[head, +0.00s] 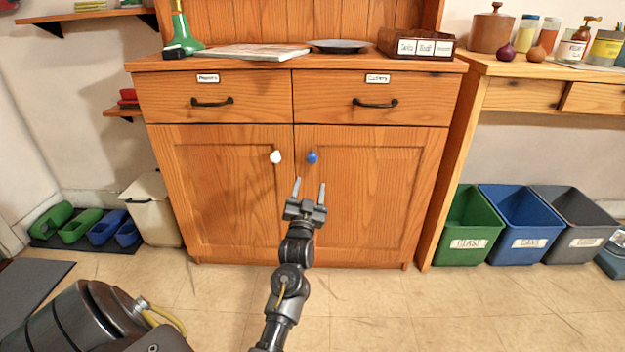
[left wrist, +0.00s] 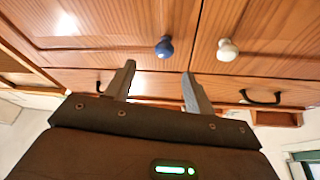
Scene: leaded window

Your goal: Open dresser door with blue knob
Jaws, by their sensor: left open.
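The wooden dresser (head: 220,215) has two lower doors, both shut. The right door (head: 375,200) carries a blue knob (head: 312,157) near its inner top edge; the left door carries a white knob (head: 275,157). My left gripper (head: 310,184) is open and empty, pointing up in the head view, with its fingertips just below the blue knob and not around it. In the left wrist view the blue knob (left wrist: 164,47) shows beyond the open fingers (left wrist: 158,75), between their lines, with the white knob (left wrist: 228,49) to its right. My right gripper is not seen.
Two drawers with dark handles (head: 375,103) are shut above the doors. Green, blue and grey bins (head: 520,215) stand at the right. A beige bin (head: 153,212) and shoes on a mat (head: 87,228) are at the left. The floor in front is clear.

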